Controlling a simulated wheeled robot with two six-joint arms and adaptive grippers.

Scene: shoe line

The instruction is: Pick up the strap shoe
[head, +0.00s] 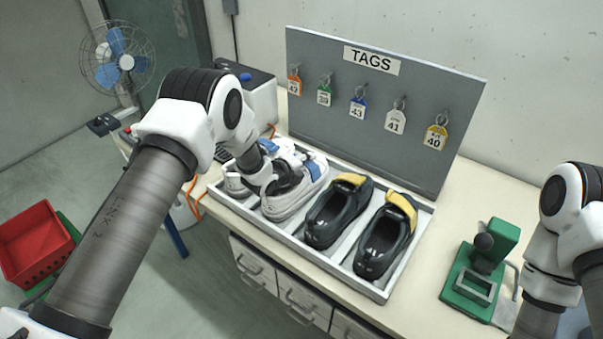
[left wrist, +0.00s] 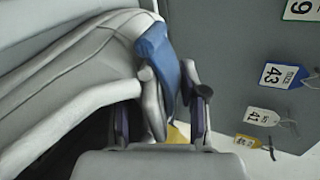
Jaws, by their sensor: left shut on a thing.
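A pair of white shoes with blue straps lies in the left part of a shallow white tray (head: 372,291). My left gripper (head: 284,182) reaches down to the right-hand white shoe (head: 304,197) of the pair. In the left wrist view the gripper (left wrist: 160,118) is shut on the upper part of a white shoe (left wrist: 70,85), near its blue strap (left wrist: 158,60). The other white shoe (head: 235,186) is partly hidden behind my arm. Whether the held shoe is clear of the tray, I cannot tell. My right arm is at the right edge; its gripper is out of view.
Two black shoes with yellow straps (head: 337,212) (head: 385,240) fill the tray's right part. A grey TAGS board (head: 400,75) with several hanging tags stands behind. A green device (head: 480,275) stands at the right. A red crate (head: 35,243) is on the floor at the left.

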